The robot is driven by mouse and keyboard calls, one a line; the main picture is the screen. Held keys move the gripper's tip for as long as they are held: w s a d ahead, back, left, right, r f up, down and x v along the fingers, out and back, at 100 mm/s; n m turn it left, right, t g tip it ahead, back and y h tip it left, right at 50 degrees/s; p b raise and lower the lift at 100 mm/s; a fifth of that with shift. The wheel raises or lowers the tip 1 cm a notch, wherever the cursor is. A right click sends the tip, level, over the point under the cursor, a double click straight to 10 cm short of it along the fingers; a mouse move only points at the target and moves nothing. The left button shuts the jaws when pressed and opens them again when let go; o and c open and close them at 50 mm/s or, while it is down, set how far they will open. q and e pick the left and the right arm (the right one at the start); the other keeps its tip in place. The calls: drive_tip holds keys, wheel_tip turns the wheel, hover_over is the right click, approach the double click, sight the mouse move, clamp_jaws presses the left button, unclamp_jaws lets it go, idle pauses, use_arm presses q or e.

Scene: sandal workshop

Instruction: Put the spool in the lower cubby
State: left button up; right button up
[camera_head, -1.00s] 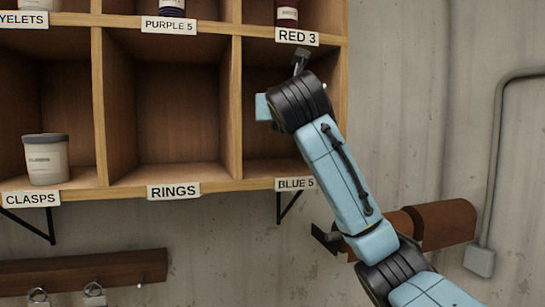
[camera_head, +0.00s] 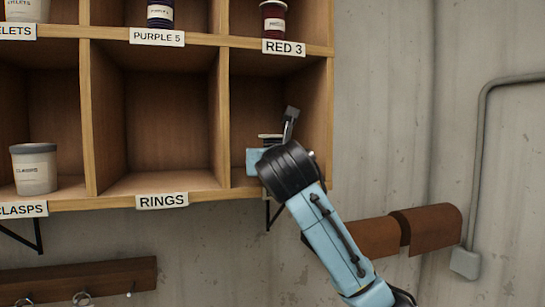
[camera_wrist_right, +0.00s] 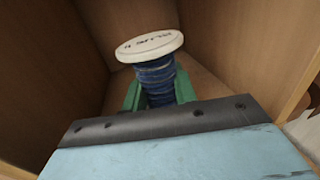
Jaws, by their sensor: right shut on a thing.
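The spool (camera_wrist_right: 155,72), with blue thread and a pale lettered top, stands between the green fingers of my right gripper (camera_wrist_right: 158,93) in the right wrist view. The fingers are shut on it. It is slightly tilted in that view. In the head view only a bit of the spool's top (camera_head: 270,137) shows behind my right wrist. The gripper and spool are inside the lower right cubby (camera_head: 312,100), below the RED 3 label (camera_head: 284,47). My wrist hides the spool's base, so I cannot tell whether it touches the floor. My left gripper is out of view.
The RINGS cubby (camera_head: 165,115) to the left is empty. A white clasps jar (camera_head: 34,168) stands further left. A red spool (camera_head: 273,18) and a purple spool (camera_head: 160,13) sit in the row above. Wooden dividers (camera_head: 223,120) bound the cubby.

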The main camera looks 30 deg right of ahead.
drive_tip(key=shift+f, duration=0.15)
drive_tip(key=o, duration=1)
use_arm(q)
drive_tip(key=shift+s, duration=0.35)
use_arm(e)
drive_tip(key=shift+o, duration=0.2)
drive_tip(key=shift+r, duration=0.25)
use_arm(q)
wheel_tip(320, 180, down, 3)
drive_tip(key=b, duration=0.3)
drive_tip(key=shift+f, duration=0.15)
use_arm(e)
drive_tip(key=v, duration=1.2)
